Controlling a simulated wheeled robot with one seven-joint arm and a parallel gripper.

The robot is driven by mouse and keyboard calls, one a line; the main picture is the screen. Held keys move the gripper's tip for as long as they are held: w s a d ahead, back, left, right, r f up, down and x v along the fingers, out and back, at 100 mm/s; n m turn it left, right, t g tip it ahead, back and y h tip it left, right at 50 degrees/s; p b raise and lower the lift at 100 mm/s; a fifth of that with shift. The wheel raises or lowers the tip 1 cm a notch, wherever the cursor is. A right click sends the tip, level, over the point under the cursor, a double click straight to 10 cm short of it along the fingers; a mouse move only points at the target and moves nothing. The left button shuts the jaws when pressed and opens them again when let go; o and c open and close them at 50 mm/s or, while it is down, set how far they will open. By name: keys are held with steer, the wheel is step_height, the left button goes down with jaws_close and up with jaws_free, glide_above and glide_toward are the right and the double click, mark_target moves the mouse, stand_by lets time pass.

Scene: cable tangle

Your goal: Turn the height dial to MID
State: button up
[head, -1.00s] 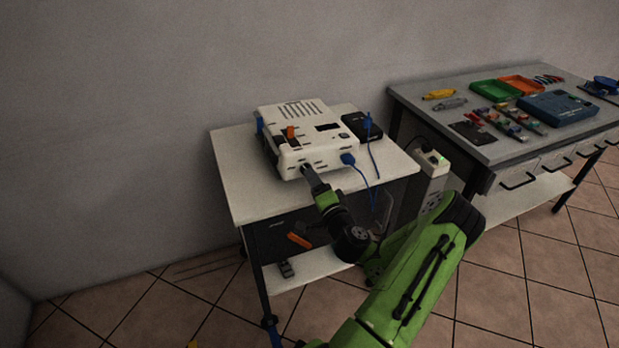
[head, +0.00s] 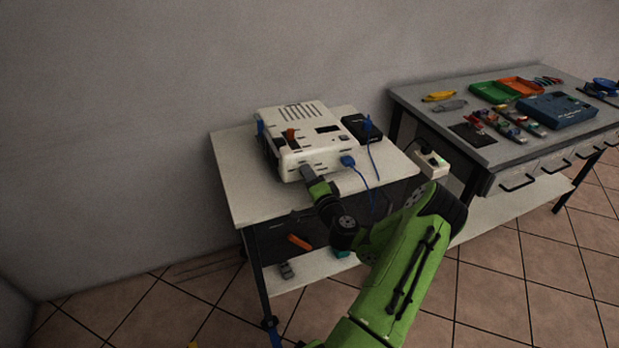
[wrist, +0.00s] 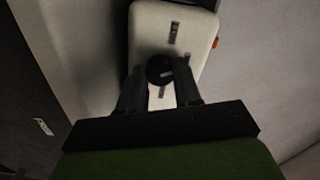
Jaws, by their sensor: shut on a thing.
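The white machine (head: 322,153) stands on the small white table, with an orange part on its top. In the wrist view its pale front face (wrist: 195,25) fills the upper middle. A round black dial (wrist: 160,69) with a light mark sits on that face. My gripper (wrist: 160,80) has its two dark fingers on either side of the dial and is shut on it. In the head view my gripper (head: 306,172) reaches the machine's front, and the dial is hidden behind it. The dial's position labels are too small to read.
A power strip (head: 432,164) is to the right. A grey workbench (head: 410,95) with trays and tools stands further right.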

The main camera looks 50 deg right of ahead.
steer(key=m, duration=0.3)
steer(key=shift+f+p, duration=0.1)
steer(key=shift+p, duration=0.2)
steer(key=o, duration=1)
steer(key=shift+o, duration=0.2)
steer(key=p+v, duration=0.6)
steer(key=v, duration=0.9)
steer(key=shift+s+a, duration=0.2)
steer(key=shift+s, duration=0.1)
